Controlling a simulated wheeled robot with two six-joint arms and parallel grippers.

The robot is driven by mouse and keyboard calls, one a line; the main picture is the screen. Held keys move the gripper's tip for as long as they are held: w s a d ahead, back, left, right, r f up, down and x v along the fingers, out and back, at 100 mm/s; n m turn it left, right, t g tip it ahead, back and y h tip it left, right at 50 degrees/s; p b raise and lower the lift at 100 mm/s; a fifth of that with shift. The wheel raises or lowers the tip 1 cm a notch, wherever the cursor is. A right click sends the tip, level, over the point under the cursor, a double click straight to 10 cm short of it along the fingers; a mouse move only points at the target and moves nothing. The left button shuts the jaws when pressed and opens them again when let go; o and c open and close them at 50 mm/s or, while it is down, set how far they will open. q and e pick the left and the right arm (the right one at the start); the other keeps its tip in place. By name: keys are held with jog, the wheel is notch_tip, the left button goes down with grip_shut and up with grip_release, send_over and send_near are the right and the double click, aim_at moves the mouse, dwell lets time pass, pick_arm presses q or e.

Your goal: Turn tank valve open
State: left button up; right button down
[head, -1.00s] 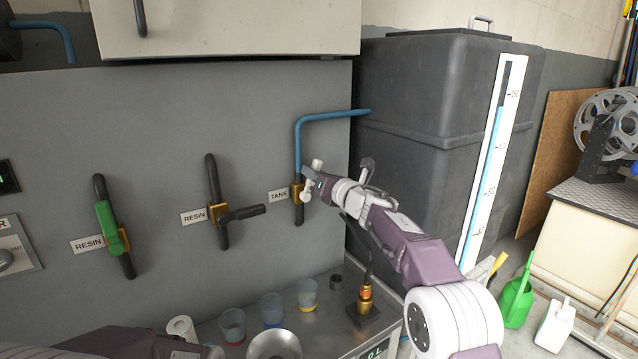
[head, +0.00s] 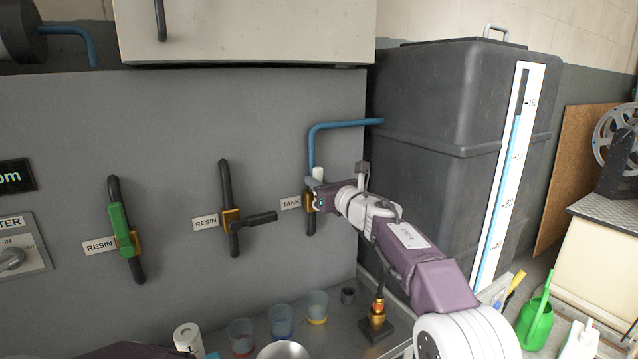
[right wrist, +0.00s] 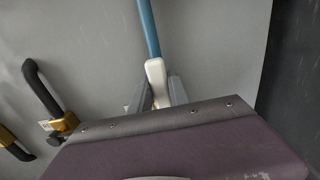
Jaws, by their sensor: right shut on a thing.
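The tank valve (head: 309,204) has a brass body on a dark pipe below a blue pipe (head: 312,150), beside a TANK label (head: 290,203). Its white handle (head: 318,174) points up roughly in line with the blue pipe. In the right wrist view the white handle (right wrist: 156,72) stands between my fingers. My right gripper (head: 313,188) is shut on the handle and hides part of the valve. My left gripper is out of view; only a dark bit of my left arm shows at the bottom edge.
Two RESIN valves, one with a green handle (head: 121,230) and one with a black handle (head: 262,218), are on the panel to the left. The dark tank (head: 440,110) stands at right. Below are several cups (head: 281,320) and a brass-coloured fitting (head: 377,312).

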jog(key=c, duration=1.2)
grip_release()
jog(key=shift+c, duration=0.2)
jog(key=b+v, duration=0.5)
jog(key=v, duration=0.4)
